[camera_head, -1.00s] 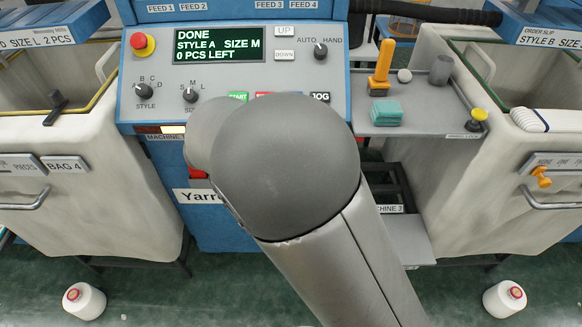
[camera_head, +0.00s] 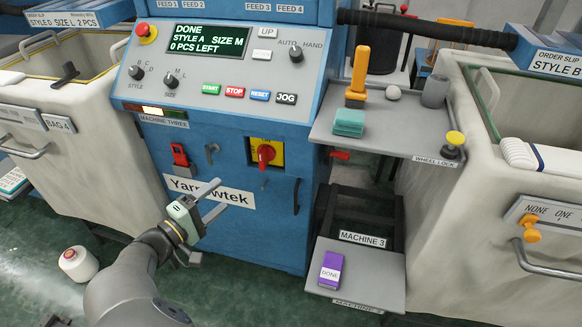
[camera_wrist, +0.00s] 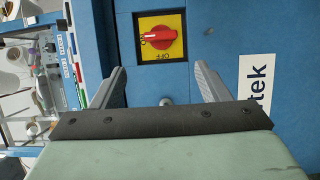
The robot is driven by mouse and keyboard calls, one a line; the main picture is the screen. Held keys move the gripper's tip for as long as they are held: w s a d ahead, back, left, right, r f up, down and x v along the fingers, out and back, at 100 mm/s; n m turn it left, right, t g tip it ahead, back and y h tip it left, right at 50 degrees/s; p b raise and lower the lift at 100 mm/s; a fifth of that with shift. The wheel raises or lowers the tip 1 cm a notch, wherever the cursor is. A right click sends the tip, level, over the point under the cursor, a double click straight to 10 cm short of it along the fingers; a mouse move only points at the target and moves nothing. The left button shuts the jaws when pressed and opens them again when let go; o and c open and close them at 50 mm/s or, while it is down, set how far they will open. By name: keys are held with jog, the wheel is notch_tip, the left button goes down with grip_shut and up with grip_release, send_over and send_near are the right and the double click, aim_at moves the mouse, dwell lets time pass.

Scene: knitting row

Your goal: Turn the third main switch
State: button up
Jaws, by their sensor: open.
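The main switch is a red rotary knob (camera_head: 266,154) on a yellow plate, on the blue front of the machine labelled MACHINE THREE. In the wrist view the knob (camera_wrist: 160,37) has its handle lying across the picture, with lettering on the plate below it that looks like OFF. My gripper (camera_head: 222,195) is open and empty, left of and below the switch in the head view, in front of the Yarrowtek label. In the wrist view the two fingers (camera_wrist: 160,70) point toward the panel, the knob lies beyond and between them, and they appear clear of it.
A grey shelf (camera_head: 385,138) juts out at the right. A purple DONE block (camera_head: 331,268) lies on a lower platform.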

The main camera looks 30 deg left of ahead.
aim_at(259, 163)
jog(key=w, duration=0.5)
jog(key=w+d, duration=0.1)
jog(key=w, duration=0.5)
jog(key=w+d+b, duration=0.1)
jog(key=w, duration=0.5)
jog(key=shift+w+d, duration=0.1)
jog(key=shift+d, duration=0.15)
jog(key=c, duration=0.7)
